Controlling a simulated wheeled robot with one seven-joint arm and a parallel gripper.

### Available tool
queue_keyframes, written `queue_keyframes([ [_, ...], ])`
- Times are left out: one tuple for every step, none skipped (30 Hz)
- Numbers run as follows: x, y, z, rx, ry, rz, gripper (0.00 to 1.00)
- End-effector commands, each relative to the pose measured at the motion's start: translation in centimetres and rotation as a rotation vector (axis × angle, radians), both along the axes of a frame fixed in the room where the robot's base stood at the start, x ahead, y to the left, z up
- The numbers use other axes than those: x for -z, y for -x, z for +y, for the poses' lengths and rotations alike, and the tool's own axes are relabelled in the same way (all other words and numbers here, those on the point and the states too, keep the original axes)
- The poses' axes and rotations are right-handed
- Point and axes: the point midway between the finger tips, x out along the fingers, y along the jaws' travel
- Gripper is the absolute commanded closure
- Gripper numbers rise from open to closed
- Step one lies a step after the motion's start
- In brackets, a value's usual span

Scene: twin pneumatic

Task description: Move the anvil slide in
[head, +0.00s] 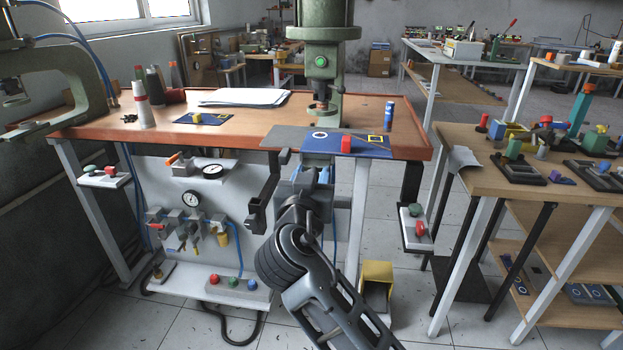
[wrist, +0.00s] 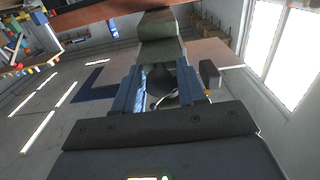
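The anvil slide seems to be the grey plate (head: 284,137) at the front edge of the press bench, below the green press (head: 322,60). Its exact outline is hard to tell. My gripper (head: 318,176) is just below the bench's front edge, under this plate and the blue mat. In the wrist view my gripper's (wrist: 160,92) two blue fingers stand apart, pointing at the press. A dark part (wrist: 162,84) shows between them; I cannot tell whether it touches the fingers. A small dark block (wrist: 210,74) is beside the right finger.
A blue mat (head: 374,150) with a red block (head: 348,144) lies at the bench's front edge. A two-button box (head: 416,226) hangs at the right. A side table (head: 472,172) with parts is at the right.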

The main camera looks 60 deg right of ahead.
Motion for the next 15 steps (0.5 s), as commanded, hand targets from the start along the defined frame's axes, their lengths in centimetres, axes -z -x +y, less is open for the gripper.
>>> queue_keyframes([
  [0.0,0.0,0.0,0.000,0.000,0.000,0.54],
  [0.0,0.0,0.0,0.000,0.000,0.000,0.51],
  [0.0,0.0,0.0,0.000,0.000,0.000,0.48],
  [0.0,0.0,0.0,0.000,0.000,0.000,0.45],
  [0.0,0.0,0.0,0.000,0.000,0.000,0.45],
  [0.0,0.0,0.0,0.001,0.000,0.000,0.45],
  [0.0,0.0,0.0,0.001,0.000,0.000,0.45],
  [0.0,0.0,0.0,0.001,0.000,0.000,0.45],
  [0.0,0.0,0.0,0.001,0.000,0.000,0.45],
  [0.0,0.0,0.0,0.001,0.000,0.000,0.45],
  [0.0,0.0,0.1,0.000,0.000,0.000,0.45],
  [0.0,0.1,0.2,0.000,0.000,0.000,0.45],
  [0.0,0.1,0.4,-0.001,0.000,0.000,0.45],
  [0.1,0.2,0.6,-0.001,0.000,0.000,0.45],
  [0.1,0.4,1.0,-0.001,0.000,0.000,0.45],
])
